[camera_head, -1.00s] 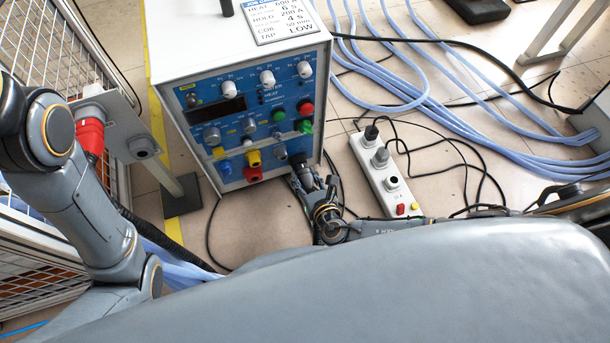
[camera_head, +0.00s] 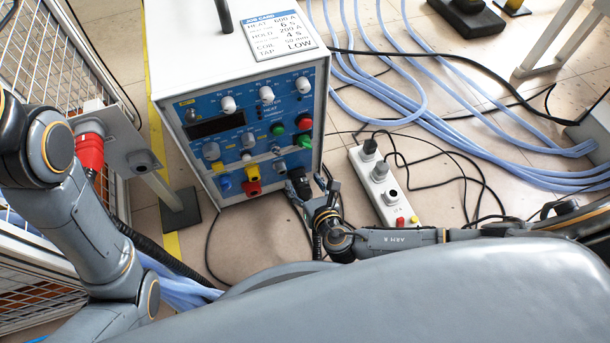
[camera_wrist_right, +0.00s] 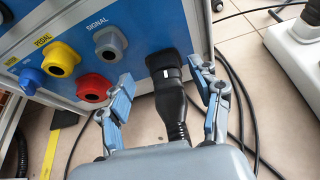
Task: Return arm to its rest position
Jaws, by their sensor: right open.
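My right gripper (camera_head: 314,190) is in front of the lower right of the heater's blue front panel (camera_head: 237,158). In the right wrist view its two fingers (camera_wrist_right: 164,90) are spread apart, one on each side of a black plug (camera_wrist_right: 166,80). The plug sits in the panel and its cable hangs down between the fingers. Gaps show between plug and fingers, so the gripper is open and empty. In the head view the plug (camera_head: 297,178) is partly hidden by the gripper. My left arm (camera_head: 85,215) comes in at the left; its gripper is out of view.
A white power strip (camera_head: 384,186) with black cables lies on the floor right of the gripper. Blue hoses (camera_head: 470,120) run across the floor at right. A metal post with a red connector (camera_head: 90,150) and a mesh fence (camera_head: 40,50) stand at left.

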